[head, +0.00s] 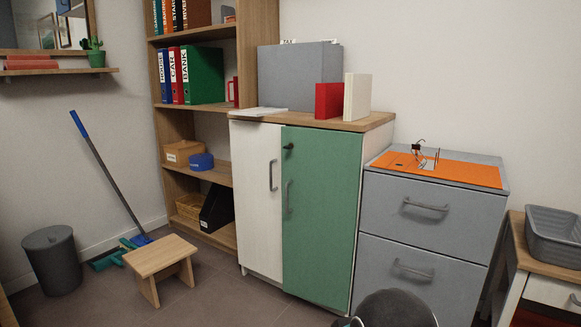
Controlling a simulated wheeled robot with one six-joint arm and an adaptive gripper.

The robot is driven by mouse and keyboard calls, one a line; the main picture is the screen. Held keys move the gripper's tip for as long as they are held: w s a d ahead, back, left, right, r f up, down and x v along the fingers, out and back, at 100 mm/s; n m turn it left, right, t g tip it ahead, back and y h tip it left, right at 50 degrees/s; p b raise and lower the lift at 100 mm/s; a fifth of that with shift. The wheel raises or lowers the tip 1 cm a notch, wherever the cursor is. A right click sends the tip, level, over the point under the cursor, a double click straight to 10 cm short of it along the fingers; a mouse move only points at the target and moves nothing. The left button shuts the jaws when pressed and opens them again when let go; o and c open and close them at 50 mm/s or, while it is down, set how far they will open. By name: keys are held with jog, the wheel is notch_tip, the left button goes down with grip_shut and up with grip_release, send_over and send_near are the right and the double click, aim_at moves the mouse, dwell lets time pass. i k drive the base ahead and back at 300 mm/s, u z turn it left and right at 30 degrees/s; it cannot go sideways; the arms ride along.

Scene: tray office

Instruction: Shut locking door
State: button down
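The locking door appears to be the green door (318,215) on the right half of a low cabinet. A small dark lock or key (288,147) sits near its upper left edge, above a grey bar handle (289,197). The green door stands upright and looks flush or nearly flush with the cabinet front. I cannot tell whether a small gap is left. The white door (256,190) beside it looks shut and has its own handle (272,175). My gripper's fingers are not visible.
A grey drawer unit (415,255) stands right of the cabinet. A wooden stool (160,257), a broom (108,175) and a grey bin (52,260) stand at left. Bare floor (215,290) lies before the cabinet. A dark rounded shape at the bottom edge is unclear.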

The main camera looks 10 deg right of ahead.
aim_at(321, 174)
jog(key=z, duration=0.55)
jog(key=k, duration=1.15)
jog(key=u, duration=0.15)
jog(key=i, duration=0.6)
jog(key=u, duration=0.6)
jog(key=i, duration=1.2)
jog(key=z, duration=0.55)
